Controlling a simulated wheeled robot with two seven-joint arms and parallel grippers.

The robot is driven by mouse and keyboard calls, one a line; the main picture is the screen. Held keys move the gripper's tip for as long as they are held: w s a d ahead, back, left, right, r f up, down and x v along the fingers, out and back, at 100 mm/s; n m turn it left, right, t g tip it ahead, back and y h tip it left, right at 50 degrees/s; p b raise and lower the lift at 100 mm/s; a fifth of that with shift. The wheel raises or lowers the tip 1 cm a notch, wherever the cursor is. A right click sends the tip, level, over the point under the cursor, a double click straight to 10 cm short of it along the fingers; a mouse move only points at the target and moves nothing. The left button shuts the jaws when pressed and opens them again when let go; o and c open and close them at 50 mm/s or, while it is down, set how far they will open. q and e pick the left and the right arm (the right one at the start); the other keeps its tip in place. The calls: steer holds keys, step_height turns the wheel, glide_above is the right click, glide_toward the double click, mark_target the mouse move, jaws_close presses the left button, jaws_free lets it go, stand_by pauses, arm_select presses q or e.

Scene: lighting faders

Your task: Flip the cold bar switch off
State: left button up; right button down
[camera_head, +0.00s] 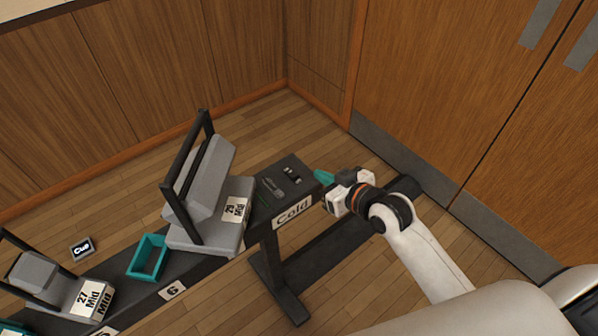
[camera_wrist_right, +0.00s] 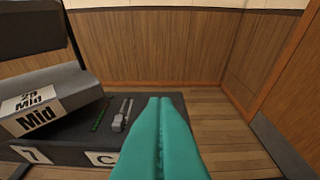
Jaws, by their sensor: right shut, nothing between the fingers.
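The cold bar is the right end of the dark bar, marked by the "Cold" label (camera_head: 293,213). On its top a small grey-and-black part (camera_head: 291,174), which looks like the switch, sits near the far right edge; I cannot tell its position. A grey slider-like part (camera_head: 270,186) lies left of it and also shows in the right wrist view (camera_wrist_right: 122,115). My right gripper (camera_head: 322,177) is shut and empty, its teal fingers at the bar's right end. In the right wrist view the fingers (camera_wrist_right: 160,125) hide the bar's right part. My left gripper is out of view.
A grey lamp with a black yoke (camera_head: 205,185) and "29 Mid" label stands left of the controls. A teal open box (camera_head: 148,258) and another lamp (camera_head: 40,280) are further left. Wooden doors (camera_head: 440,90) stand behind on the right.

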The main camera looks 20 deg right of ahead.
glide_above(300, 183)
steer(key=w, duration=0.1)
steer(key=f, duration=0.4)
steer(key=shift+a, duration=0.2)
steer(key=shift+s+d+f, duration=0.1)
steer(key=shift+s+f, duration=0.05)
steer(key=shift+f, duration=0.5)
steer(key=shift+s+d+f, duration=0.1)
steer(key=shift+s+f, duration=0.05)
steer(key=shift+f, duration=0.45)
steer(key=shift+s+f, duration=0.1)
steer(key=shift+f, duration=0.45)
steer(key=shift+s+f, duration=0.15)
steer(key=shift+f, duration=0.25)
steer(key=shift+r, duration=0.3)
steer(key=shift+r+p, duration=0.5)
steer(key=shift+p, duration=0.2)
